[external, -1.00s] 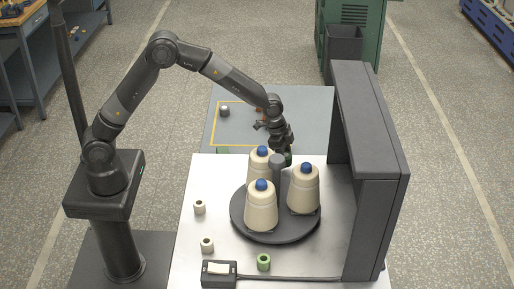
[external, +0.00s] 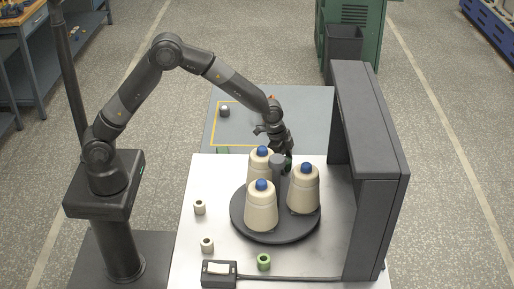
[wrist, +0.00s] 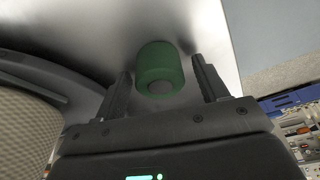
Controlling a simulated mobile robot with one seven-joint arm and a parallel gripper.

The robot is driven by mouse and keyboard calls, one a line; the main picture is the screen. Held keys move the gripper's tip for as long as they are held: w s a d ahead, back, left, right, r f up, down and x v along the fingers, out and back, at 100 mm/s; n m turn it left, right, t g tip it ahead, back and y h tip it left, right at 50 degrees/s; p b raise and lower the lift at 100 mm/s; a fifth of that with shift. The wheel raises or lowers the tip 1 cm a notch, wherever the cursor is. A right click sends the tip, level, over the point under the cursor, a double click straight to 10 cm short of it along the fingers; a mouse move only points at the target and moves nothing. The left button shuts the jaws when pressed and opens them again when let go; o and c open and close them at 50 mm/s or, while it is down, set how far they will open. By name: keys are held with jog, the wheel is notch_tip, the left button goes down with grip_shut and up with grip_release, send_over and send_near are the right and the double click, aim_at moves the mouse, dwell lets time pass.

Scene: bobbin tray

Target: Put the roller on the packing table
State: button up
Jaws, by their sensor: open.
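A green roller (wrist: 160,70) stands on the metal worktop in the wrist view, between the two fingers of my open gripper (wrist: 161,76). Gaps show on both sides of it, so the fingers look clear of it. In the external view my gripper (external: 287,157) is low at the back of the worktop, behind the cones; the roller there is mostly hidden. A second green roller (external: 263,262) stands at the front of the worktop. The grey table (external: 305,105) with a yellow outline, behind the worktop, appears to be the packing table.
A dark round tray (external: 240,222) carries three cream cones (external: 304,190) around a grey post (external: 277,165). A tall dark housing (external: 375,190) stands on the right. Two pale rollers (external: 199,207) are at the left. A switch box (external: 219,272) sits in front.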

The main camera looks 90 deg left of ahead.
jog(key=s+d+r, duration=0.1)
jog(key=s+r, duration=0.4)
jog(key=r, duration=0.5)
jog(key=s+d+r, duration=0.1)
jog(key=s+r, duration=0.5)
jog(key=r, duration=0.3)
jog(key=s+d+r+n+t, duration=0.1)
jog(key=s+d+r+n, duration=0.1)
jog(key=s, duration=1.2)
jog(key=s+d+r+n+t+y, duration=0.1)
jog(key=s+d+r+n, duration=0.1)
jog(key=s, duration=1.3)
jog(key=shift+s+d+r+t, duration=0.25)
jog(key=shift+d+t, duration=0.05)
jog(key=shift+d, duration=0.2)
